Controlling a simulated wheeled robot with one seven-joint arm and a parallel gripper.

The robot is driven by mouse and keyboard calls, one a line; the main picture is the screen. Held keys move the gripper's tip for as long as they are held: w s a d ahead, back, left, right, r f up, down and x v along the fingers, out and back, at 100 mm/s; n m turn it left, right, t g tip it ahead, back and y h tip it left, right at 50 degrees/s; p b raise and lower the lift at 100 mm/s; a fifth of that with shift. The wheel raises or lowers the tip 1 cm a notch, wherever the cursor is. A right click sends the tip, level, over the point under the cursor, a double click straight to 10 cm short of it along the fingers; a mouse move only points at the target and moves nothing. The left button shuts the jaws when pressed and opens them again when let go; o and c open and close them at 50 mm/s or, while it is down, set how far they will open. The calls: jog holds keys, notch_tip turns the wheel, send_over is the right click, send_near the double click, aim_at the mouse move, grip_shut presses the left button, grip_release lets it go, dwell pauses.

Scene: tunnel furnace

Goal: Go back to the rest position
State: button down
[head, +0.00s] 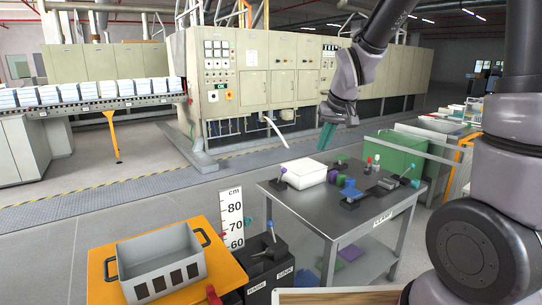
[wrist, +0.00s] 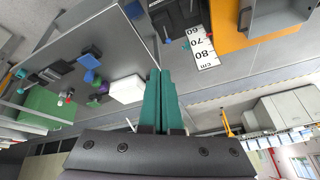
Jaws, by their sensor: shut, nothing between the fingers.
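My gripper (head: 326,136) hangs from my arm above the far side of the metal table, at the centre right of the head view. Its teal fingers are pressed together and hold nothing. In the wrist view the closed fingers (wrist: 161,100) point up the picture, with the floor behind them. The fingers are clear of the table and touch nothing.
A metal table (head: 325,226) carries a white box (head: 303,172), purple and green blocks and small joystick-like devices. A grey bin (head: 160,263) sits on an orange surface (head: 225,265) at lower left. A height scale (head: 231,217) stands between. The furnace (head: 270,80) is behind; the floor at left is open.

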jog(key=s+d+r+m+t, duration=0.1)
jog(key=s+d+r+m, duration=0.1)
jog(key=s+d+r, duration=0.3)
jog(key=s+d+r+m+t, duration=0.1)
jog(key=s+d+r+m, duration=0.2)
jog(key=s+r, duration=0.6)
jog(key=s+d, duration=0.2)
jog(key=s, duration=0.2)
jog(key=shift+s+r, duration=0.2)
jog(key=shift+s, duration=0.1)
jog(key=shift+d, duration=0.1)
dwell(0.4)
